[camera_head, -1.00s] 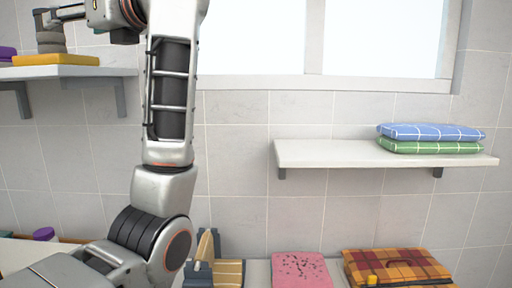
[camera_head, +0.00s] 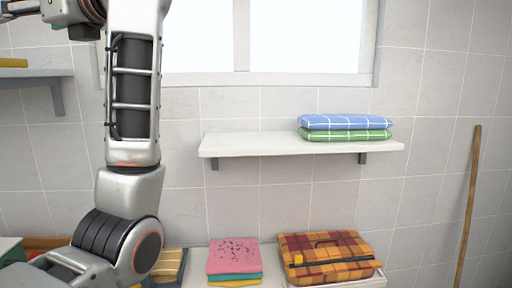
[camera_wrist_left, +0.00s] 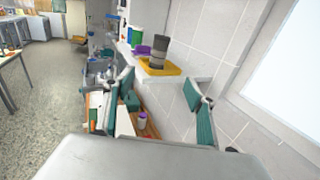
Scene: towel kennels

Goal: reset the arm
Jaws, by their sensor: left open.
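My left arm (camera_head: 133,90) rises from the lower left of the head view and bends left at the top, where its gripper end is cut off by the frame. In the left wrist view my left gripper (camera_wrist_left: 158,82) is open, its teal-padded fingers wide apart and nothing between the pads. My right gripper is in neither view.
A white wall shelf (camera_head: 240,146) holds a blue checked towel (camera_head: 345,122) over a green one (camera_head: 345,135). Below are a pink towel stack (camera_head: 234,255) and an orange plaid carrier (camera_head: 325,258). A wooden pole (camera_head: 468,205) leans at right.

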